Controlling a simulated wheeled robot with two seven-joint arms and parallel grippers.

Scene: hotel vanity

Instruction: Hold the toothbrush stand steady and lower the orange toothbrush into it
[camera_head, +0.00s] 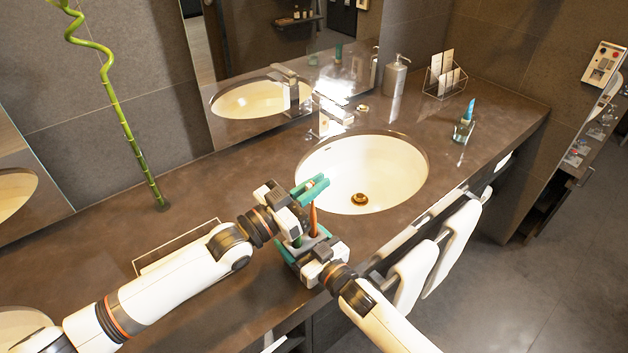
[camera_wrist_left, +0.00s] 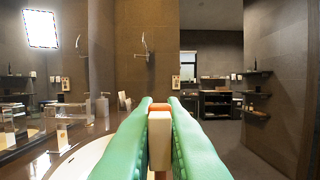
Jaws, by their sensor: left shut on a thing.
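The orange toothbrush (camera_head: 313,222) is upright, held near its top by my left gripper (camera_head: 311,188), whose green fingers are shut on it. In the left wrist view its pale bristle block and orange head (camera_wrist_left: 159,135) sit between the fingers (camera_wrist_left: 160,140). My right gripper (camera_head: 301,250) is low at the counter's front, below the left one. The toothbrush stand is mostly hidden among the grippers there. I cannot tell whether the right fingers are shut on it, or whether the brush's lower end is inside it.
The sink (camera_head: 390,172) lies just behind and right of the grippers. A soap dispenser (camera_head: 396,75), a wire holder (camera_head: 440,78) and a small glass with a blue tube (camera_head: 465,122) stand farther back. A bamboo stalk (camera_head: 130,135) rises at left. Towels (camera_head: 415,265) hang along the front.

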